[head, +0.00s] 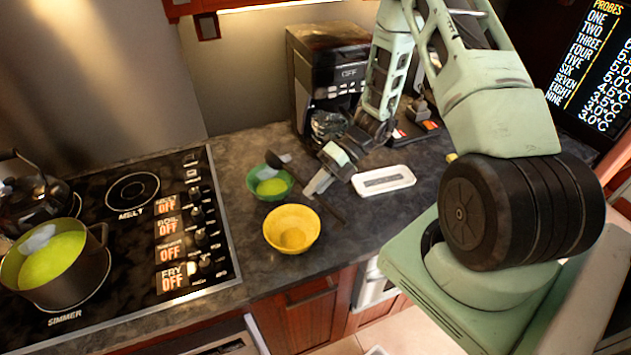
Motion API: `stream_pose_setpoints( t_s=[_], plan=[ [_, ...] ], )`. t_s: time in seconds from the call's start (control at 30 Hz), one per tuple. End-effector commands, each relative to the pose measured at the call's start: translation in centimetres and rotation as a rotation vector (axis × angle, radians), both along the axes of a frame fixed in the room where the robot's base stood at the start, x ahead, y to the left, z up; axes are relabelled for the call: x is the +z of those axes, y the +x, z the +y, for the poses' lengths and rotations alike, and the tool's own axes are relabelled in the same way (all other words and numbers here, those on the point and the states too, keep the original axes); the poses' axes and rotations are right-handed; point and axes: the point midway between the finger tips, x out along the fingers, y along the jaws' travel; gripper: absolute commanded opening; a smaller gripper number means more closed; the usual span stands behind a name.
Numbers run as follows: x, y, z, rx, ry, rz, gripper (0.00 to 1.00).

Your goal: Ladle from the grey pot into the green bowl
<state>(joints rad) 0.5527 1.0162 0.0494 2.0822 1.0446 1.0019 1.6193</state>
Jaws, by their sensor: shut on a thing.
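The grey pot (72,281) stands on the stove at the lower left, filled with yellow-green liquid that has a pale grey patch on it. The green bowl (285,191) stands on the dark counter and holds some yellow-green liquid. My gripper (318,186) is just right of the green bowl, shut on the dark handle of a ladle (275,160). The ladle's head is over the green bowl's far rim, and its handle runs down to the right past my gripper. Whether the head touches the rim or holds liquid, I cannot tell.
An empty yellow bowl (292,229) stands just in front of the green bowl. A white tray (384,180) lies right of my gripper. A coffee maker (326,80) stands behind. A kettle (35,200) is behind the pot. Bare counter lies left of the bowls.

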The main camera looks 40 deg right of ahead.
Motion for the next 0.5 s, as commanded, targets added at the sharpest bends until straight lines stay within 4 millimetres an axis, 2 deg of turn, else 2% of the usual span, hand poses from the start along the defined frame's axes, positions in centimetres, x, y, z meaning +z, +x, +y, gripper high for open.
stream_pose_setpoints(
  t_s=[0.03,0.27,0.5],
  plan=[
    [0.57,-0.02,0.13,0.002,-0.031,0.001,0.00],
    [0.92,-0.03,0.15,0.005,-0.197,0.000,0.00],
    [1.43,-0.02,0.22,0.007,-0.464,-0.003,0.00]
  ],
)
